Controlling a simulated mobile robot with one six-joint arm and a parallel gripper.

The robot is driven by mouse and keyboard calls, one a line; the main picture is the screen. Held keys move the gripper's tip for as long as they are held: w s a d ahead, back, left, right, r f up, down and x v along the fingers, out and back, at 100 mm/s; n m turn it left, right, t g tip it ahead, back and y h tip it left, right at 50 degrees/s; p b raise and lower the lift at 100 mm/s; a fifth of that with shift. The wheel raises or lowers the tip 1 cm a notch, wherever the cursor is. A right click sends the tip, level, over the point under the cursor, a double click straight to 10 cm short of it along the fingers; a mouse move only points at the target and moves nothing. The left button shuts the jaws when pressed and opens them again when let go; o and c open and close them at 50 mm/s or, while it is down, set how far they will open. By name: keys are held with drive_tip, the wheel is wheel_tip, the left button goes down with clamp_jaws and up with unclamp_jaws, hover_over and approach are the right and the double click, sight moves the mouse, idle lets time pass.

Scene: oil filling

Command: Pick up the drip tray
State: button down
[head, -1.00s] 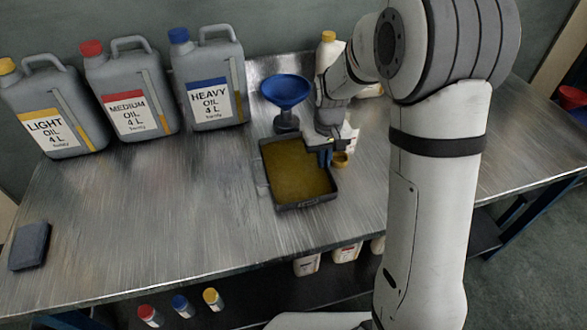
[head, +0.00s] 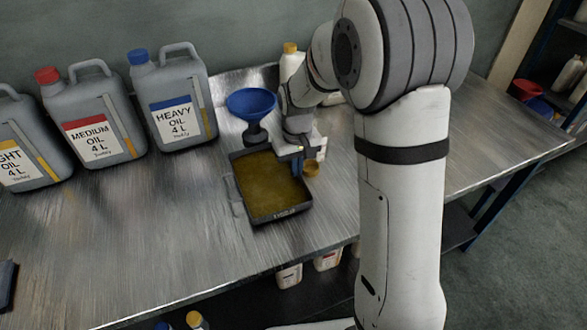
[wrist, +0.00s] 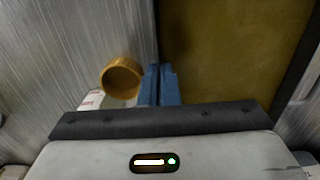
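The drip tray (head: 283,215) is a dark, shallow rectangular pan with a yellow-brown oily inside. It is at the bench's middle, and its oily floor (wrist: 225,50) also fills the upper right of the wrist view. My gripper (head: 299,170) is at the tray's right side wall. In the wrist view its two blue fingers (wrist: 160,72) are close together, one on each side of the tray's wall, apparently pinching it. I cannot tell whether the tray's bottom touches the bench.
A blue funnel (head: 251,105) stands just behind the tray. A small yellow-brown round cap (wrist: 122,78) is close beside the fingers. Several grey oil cans, such as the heavy oil can (head: 177,110), stand at the back left.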

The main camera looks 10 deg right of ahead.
drive_tip(key=shift+r, duration=3)
drive_tip(key=shift+s+r, duration=0.1)
drive_tip(key=s+d, duration=0.2)
drive_tip(key=s, duration=0.7)
drive_tip(key=s+d, duration=0.3)
drive_tip(key=s, duration=0.6)
drive_tip(key=shift+s+d, duration=0.15)
drive_tip(key=shift+s, duration=0.1)
